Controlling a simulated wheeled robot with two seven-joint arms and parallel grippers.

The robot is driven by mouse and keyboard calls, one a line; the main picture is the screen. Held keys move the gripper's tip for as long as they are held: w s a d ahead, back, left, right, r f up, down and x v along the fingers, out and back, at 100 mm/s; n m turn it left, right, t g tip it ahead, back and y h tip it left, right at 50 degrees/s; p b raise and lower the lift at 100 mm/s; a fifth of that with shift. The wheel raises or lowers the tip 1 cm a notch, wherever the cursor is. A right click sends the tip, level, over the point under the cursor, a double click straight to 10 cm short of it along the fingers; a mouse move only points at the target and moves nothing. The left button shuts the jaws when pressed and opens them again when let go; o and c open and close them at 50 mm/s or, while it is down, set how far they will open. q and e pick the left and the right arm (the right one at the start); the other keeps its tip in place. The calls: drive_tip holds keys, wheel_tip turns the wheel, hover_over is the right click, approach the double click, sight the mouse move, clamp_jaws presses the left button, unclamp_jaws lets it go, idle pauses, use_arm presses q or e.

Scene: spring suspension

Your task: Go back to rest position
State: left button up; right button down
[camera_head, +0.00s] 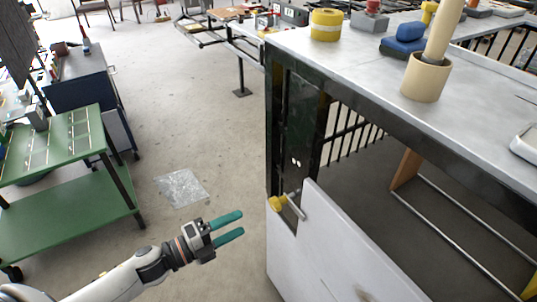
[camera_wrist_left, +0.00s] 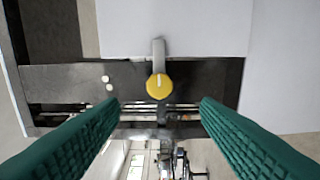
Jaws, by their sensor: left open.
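My left gripper (camera_head: 229,226) has teal fingers and comes in from the lower left of the head view. It is open and empty, with its fingers pointing right, apart from the workbench. A yellow-ended metal peg (camera_head: 278,203) sticks out from the bench's black leg, to the right of the fingertips. In the left wrist view the yellow knob (camera_wrist_left: 159,86) lies ahead, between and beyond the spread teal fingers, not touched by them. My right gripper is not in view.
The grey-topped workbench (camera_head: 380,35) fills the right side, carrying a yellow tape roll (camera_head: 325,24) and a tan cylinder (camera_head: 426,79). A white panel (camera_head: 335,250) stands at its front. A green cart (camera_head: 75,205) stands left. Open floor lies between.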

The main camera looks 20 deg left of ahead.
use_arm(q)
drive_tip(key=a+f+n+y+p, duration=0.2)
drive_tip(key=a+f+n+y, duration=0.5)
drive_tip(key=f, duration=0.6)
drive_tip(key=s+a+f+n+g+y+p, duration=0.15)
drive_tip(key=s+f+n, duration=0.25)
drive_tip(key=f, duration=0.4)
drive_tip(key=s+a+f+n+g+y+p, duration=0.1)
drive_tip(key=s+f+n+g+y, duration=0.15)
drive_tip(key=s+f+n, duration=0.4)
drive_tip(key=s+d+f+n+g+p, duration=0.1)
drive_tip(key=s+d+f+n+g, duration=0.2)
drive_tip(key=s+f, duration=0.4)
drive_tip(key=s+d+f+n+g+p, duration=0.1)
drive_tip(key=s+d+f+n+g, duration=0.2)
drive_tip(key=s, duration=1.2)
wheel_tip(320, 180, down, 5)
drive_tip(key=d+g, duration=0.2)
drive_tip(key=g, duration=0.1)
drive_tip(key=shift+s+d+f, duration=0.2)
drive_tip(key=shift+s+d, duration=0.1)
drive_tip(key=shift+d, duration=0.1)
